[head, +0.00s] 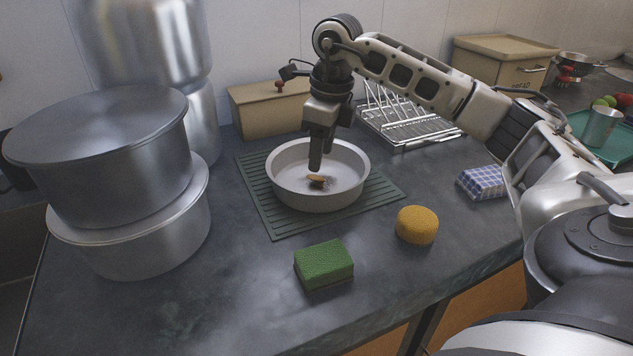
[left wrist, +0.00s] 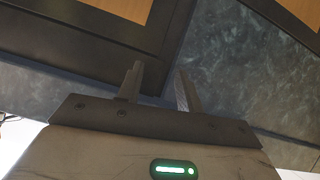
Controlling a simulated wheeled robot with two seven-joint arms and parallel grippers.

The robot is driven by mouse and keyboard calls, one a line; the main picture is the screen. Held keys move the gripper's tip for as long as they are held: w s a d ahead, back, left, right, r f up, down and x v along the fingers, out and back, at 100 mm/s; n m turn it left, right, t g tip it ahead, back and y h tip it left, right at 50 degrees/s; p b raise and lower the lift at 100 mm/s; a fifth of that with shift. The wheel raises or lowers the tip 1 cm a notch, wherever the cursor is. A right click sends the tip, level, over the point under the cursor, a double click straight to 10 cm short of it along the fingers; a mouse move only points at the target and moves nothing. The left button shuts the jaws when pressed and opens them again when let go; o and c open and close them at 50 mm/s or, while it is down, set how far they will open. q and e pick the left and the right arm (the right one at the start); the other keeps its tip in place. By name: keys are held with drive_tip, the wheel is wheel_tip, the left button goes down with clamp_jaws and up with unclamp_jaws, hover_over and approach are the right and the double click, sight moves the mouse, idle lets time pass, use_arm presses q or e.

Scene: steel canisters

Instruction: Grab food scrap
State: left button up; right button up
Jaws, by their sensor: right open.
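A small brown food scrap (head: 317,181) lies on the floor of a round, light grey pan (head: 285,189). The pan stands on a dark green ribbed mat (head: 262,209). My right gripper (head: 316,168) points straight down into the pan, with its fingertips right over or beside the scrap. The fingers line up in the head view, so the gap between them is hidden, and I cannot tell whether they touch the scrap. My left gripper (left wrist: 160,88) shows only in the left wrist view, its two fingers apart with nothing between them.
A green sponge (head: 324,264) and a round yellow sponge (head: 416,225) lie in front of the mat. Stacked steel pots (head: 130,235) stand at left. A wire rack (head: 400,125) and a tan box (head: 265,112) are behind. A folded checked cloth (head: 482,183) lies at right.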

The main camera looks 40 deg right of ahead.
sight(317, 176)
drive_tip(key=f, duration=0.5)
drive_tip(key=shift+w+a+f, duration=0.1)
drive_tip(key=shift+w+a, duration=0.05)
drive_tip(key=shift+w, duration=0.25)
drive_tip(key=shift+c, duration=0.3)
clamp_jaws()
